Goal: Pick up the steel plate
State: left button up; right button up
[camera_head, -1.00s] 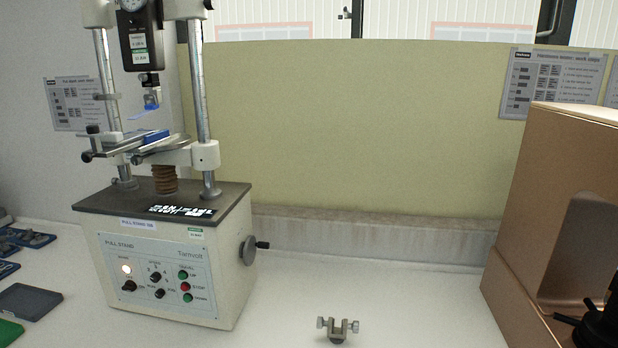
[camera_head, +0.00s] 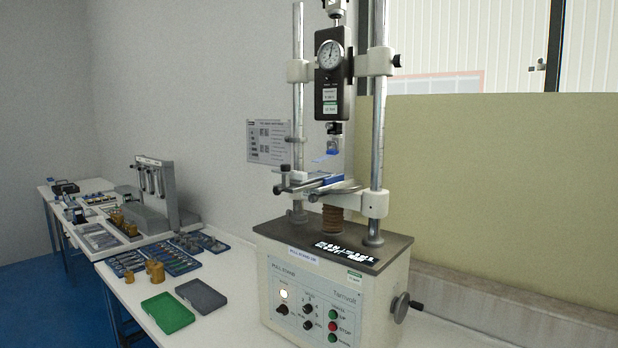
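I cannot make out a steel plate for certain in the head view. A thin flat piece with a blue part (camera_head: 325,182) lies on the stage of the pull stand (camera_head: 312,290), under its gauge; I cannot tell whether it is a plate. Several small items lie in blue trays (camera_head: 172,262) on the bench to the left, too small to name. Neither of my grippers is in view.
A grey device (camera_head: 157,190) stands further back. Blue floor (camera_head: 28,305) shows at lower left.

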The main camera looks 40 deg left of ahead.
aim_at(300, 176)
jog(key=u, duration=0.35)
jog(key=k+j+u, duration=0.1)
jog(key=j+u, duration=0.9)
jog(key=j, duration=1.25)
